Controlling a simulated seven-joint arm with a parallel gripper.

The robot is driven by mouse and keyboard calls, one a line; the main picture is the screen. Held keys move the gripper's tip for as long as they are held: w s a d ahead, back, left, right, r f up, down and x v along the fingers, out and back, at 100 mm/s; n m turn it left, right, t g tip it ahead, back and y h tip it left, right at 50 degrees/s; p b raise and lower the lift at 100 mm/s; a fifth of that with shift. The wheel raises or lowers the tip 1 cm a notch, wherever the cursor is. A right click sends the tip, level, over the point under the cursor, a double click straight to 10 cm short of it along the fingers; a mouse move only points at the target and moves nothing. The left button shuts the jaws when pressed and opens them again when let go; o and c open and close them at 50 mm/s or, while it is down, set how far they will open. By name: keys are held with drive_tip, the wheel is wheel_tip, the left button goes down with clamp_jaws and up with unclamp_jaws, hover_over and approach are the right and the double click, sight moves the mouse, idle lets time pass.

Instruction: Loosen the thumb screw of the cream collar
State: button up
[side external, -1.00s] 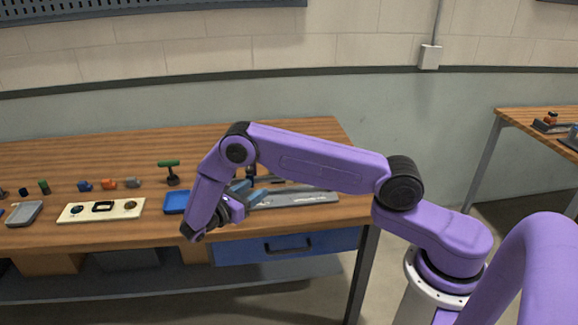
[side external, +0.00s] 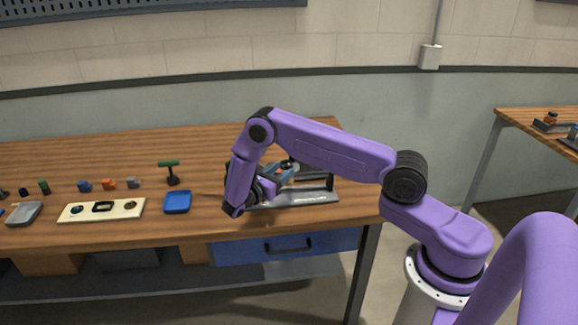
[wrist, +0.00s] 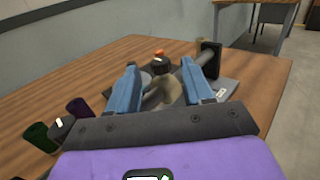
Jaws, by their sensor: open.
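In the wrist view, a cream collar (wrist: 164,94) shows between the blue fingers of my gripper (wrist: 159,66), partly hidden by them. A dark round thumb screw (wrist: 160,65) stands above the collar, between the fingertips. My gripper is open, with a finger on each side; I cannot tell whether either touches. A grey roller (wrist: 182,85) runs by the collar, largely covered by the right finger. In the side view, my gripper (side external: 282,174) is over the grey roller stand (side external: 305,197), and the collar is hard to make out there.
A dark upright post (side external: 330,181) rises at the stand's right end. A blue tray (side external: 177,202), a cream board (side external: 100,210) and a green-topped tool (side external: 170,172) lie left of my gripper. Several small coloured pieces stand farther left. The table behind them is clear.

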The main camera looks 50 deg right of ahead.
sight(287, 166)
drive_tip(key=shift+d, duration=2.4)
drive_tip(key=c, duration=0.9)
